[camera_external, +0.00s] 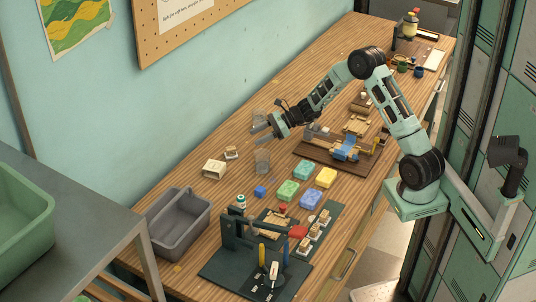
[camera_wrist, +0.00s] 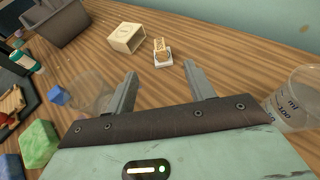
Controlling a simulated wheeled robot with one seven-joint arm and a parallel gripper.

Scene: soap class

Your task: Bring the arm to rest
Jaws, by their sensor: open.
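My gripper (camera_external: 262,130) is above the wooden worktable (camera_external: 150,215), near the wall side, in the external view. In the wrist view my gripper (camera_wrist: 160,85) is open and its two fingers are apart with nothing between them. Past the fingertips lie a small white stand with a tan piece (camera_wrist: 163,54) and a cream hollow block (camera_wrist: 126,38). A clear measuring beaker (camera_wrist: 295,100) stands to the right of the fingers. Another clear vessel (camera_wrist: 88,92) is to the left, partly hidden by my gripper.
Green (camera_external: 288,190), yellow (camera_external: 326,177) and teal (camera_external: 303,169) soap blocks lie mid-table. A small blue cube (camera_external: 260,191) is beside them. A grey caddy (camera_external: 179,222) and a dark rack (camera_external: 250,255) stand at the front. A wooden board with tools (camera_external: 320,157) lies beyond the soaps.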

